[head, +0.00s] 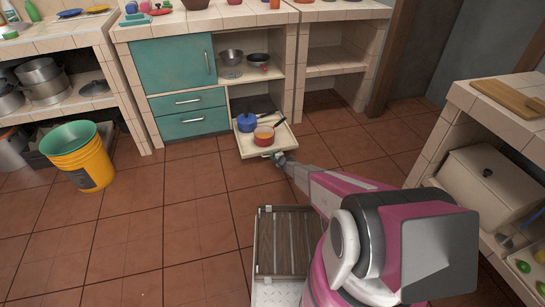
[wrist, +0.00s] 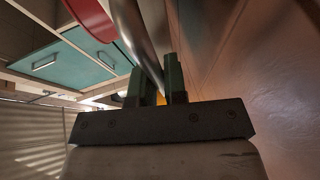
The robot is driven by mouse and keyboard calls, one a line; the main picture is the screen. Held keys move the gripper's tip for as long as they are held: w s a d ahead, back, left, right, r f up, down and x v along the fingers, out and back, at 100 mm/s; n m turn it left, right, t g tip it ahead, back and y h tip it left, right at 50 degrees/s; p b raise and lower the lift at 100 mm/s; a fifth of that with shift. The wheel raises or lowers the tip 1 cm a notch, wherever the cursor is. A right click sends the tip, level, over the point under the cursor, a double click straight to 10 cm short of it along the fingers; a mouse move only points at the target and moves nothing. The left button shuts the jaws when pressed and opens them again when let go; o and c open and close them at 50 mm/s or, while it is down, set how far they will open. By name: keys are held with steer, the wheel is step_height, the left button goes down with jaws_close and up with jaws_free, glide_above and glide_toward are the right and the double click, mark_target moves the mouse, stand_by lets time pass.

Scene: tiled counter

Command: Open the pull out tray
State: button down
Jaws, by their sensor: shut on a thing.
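The pull-out tray (head: 286,138) is at the bottom of the tiled counter, under the middle shelf. It stands out from the counter front over the floor. A blue pot (head: 247,122) and a red pan (head: 264,137) with a dark handle sit on it. My gripper (head: 277,158) is at the tray's front edge. In the wrist view my gripper (wrist: 160,85) is shut on a curved metal bar, the tray handle (wrist: 131,28). The fingers cover part of the handle.
Teal drawers (head: 188,111) and a teal cupboard door (head: 171,64) are left of the tray. A yellow bucket (head: 84,165) stands on the floor at left. A counter with a cutting board (head: 508,97) is at right. The tiled floor (head: 185,220) before the tray is clear.

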steer(key=c, duration=1.2)
jaws_free()
steer(key=v, duration=0.7)
steer(key=shift+s+d, duration=0.2)
steer(key=shift+r, duration=0.1)
